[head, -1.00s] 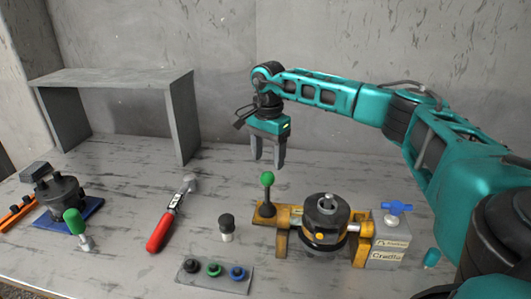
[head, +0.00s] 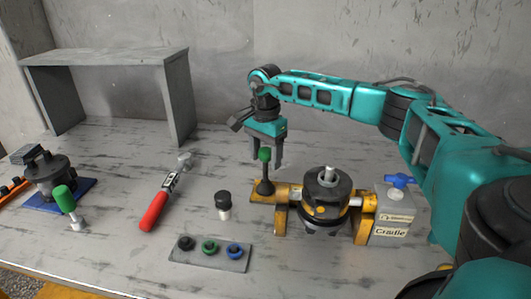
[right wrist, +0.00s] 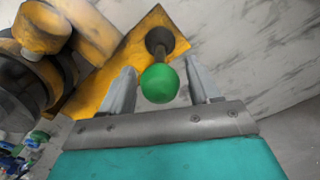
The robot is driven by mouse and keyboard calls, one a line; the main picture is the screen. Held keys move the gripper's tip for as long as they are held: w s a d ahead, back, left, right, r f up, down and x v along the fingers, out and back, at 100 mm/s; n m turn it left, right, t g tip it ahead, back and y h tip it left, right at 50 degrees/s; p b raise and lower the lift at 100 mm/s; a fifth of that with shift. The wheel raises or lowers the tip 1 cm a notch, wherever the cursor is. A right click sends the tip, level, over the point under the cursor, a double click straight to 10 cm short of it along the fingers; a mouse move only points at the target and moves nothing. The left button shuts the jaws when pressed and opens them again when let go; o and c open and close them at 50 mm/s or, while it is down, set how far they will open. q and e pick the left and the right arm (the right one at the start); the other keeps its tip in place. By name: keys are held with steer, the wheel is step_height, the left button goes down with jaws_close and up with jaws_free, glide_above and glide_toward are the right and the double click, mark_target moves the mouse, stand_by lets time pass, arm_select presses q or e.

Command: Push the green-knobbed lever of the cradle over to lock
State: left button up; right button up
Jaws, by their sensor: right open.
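The cradle (head: 282,220) is a yellow frame on the right half of the table, holding a dark round motor part (head: 326,190). Its lever with a green knob (head: 264,155) stands upright at the cradle's left end. My right gripper (head: 266,165) is open at the knob, fingers pointing down. In the right wrist view the green knob (right wrist: 160,83) sits between the two open fingers (right wrist: 160,90), with a gap on each side. The lever's dark base (right wrist: 160,40) is on the yellow plate. My left gripper is not in view.
A grey block labelled Cradle (head: 390,215) with a blue valve handle (head: 399,181) adjoins the right end. A grey shelf (head: 105,55) stands behind.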

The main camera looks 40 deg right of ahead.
steer(key=c, duration=0.7)
